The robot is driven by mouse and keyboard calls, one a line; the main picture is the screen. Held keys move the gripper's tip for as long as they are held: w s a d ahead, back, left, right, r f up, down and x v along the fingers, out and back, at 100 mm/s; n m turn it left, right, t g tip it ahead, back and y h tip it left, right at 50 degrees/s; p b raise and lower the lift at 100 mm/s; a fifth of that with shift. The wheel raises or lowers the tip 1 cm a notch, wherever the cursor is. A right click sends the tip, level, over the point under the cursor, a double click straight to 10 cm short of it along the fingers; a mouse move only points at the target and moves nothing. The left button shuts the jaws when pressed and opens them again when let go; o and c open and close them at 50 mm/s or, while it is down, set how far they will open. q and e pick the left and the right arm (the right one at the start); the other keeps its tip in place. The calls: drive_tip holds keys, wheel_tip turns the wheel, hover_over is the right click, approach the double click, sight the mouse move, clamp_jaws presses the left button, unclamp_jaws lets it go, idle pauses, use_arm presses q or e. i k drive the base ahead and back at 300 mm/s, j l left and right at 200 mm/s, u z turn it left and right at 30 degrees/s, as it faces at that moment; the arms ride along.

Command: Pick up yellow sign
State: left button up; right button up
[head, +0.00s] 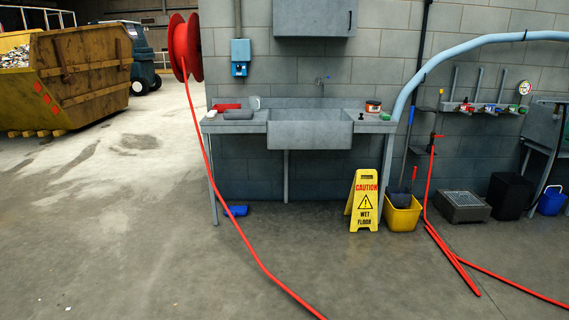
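The yellow sign (365,201) is a folding floor sign with "CAUTION WET FLOOR" and a warning triangle on it. It stands upright on the concrete floor in the head view, right of centre, in front of the right end of the grey sink (309,133). A yellow bucket (403,213) stands close to its right side. Neither of my grippers shows in the head view.
A red hose (222,206) runs from the wall reel (185,48) across the floor. Another red hose (440,243) lies right of the bucket. A grey box (462,207) and black bin (508,195) stand farther right. The floor before the sign is clear.

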sight(362, 202)
drive_tip(key=i+j, duration=0.1)
drive_tip(key=i, duration=3.65)
drive_tip(key=l+z, duration=0.05)
drive_tip(key=l, duration=0.05)
